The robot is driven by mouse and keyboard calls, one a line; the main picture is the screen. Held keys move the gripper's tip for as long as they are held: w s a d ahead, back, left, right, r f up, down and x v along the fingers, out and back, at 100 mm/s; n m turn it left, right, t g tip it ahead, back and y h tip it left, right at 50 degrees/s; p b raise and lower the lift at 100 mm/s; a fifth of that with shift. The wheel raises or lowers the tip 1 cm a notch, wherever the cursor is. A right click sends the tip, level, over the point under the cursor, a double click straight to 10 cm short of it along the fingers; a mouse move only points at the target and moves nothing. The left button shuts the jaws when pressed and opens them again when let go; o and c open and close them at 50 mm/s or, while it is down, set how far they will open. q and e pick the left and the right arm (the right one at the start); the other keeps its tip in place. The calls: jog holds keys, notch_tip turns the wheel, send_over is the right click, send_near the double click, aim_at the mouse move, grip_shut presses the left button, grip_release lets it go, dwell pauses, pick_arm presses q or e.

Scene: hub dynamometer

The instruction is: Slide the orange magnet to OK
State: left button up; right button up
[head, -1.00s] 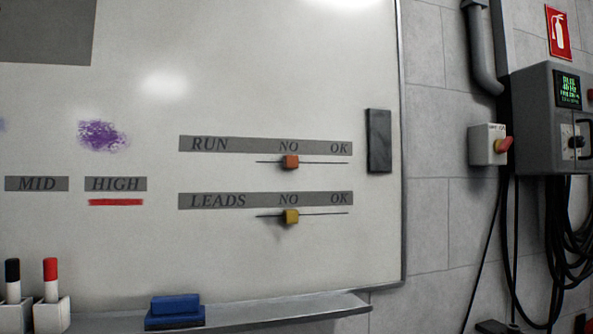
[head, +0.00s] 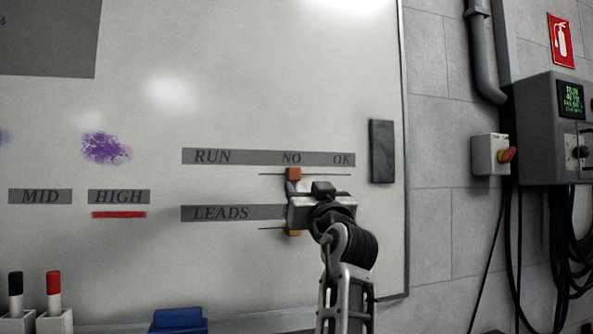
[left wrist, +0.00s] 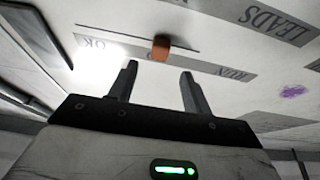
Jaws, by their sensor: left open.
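The orange magnet (head: 293,174) sits on the RUN slide line under NO, at the line's left part. The OK label (head: 342,160) is to its right on the same strip. My left gripper (head: 295,187) is open and empty, just below the magnet in the head view. In the left wrist view the orange magnet (left wrist: 161,48) shows just beyond the gap between the two open fingertips (left wrist: 159,70), with no clear contact. My right gripper is in neither view.
A dark block (head: 381,151) is fixed on the whiteboard right of the RUN strip. A blue eraser (head: 178,319) and marker holders with a black and a red marker (head: 53,290) are low at the left. The RUN line right of the magnet is clear.

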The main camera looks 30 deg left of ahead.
aim_at(295, 175)
pick_arm(q)
jog(key=p+x, duration=0.1)
jog(key=x, duration=0.6)
jog(key=shift+w+a+r+p, duration=0.15)
jog(key=shift+w+p, duration=0.05)
jog(key=shift+p, duration=0.2)
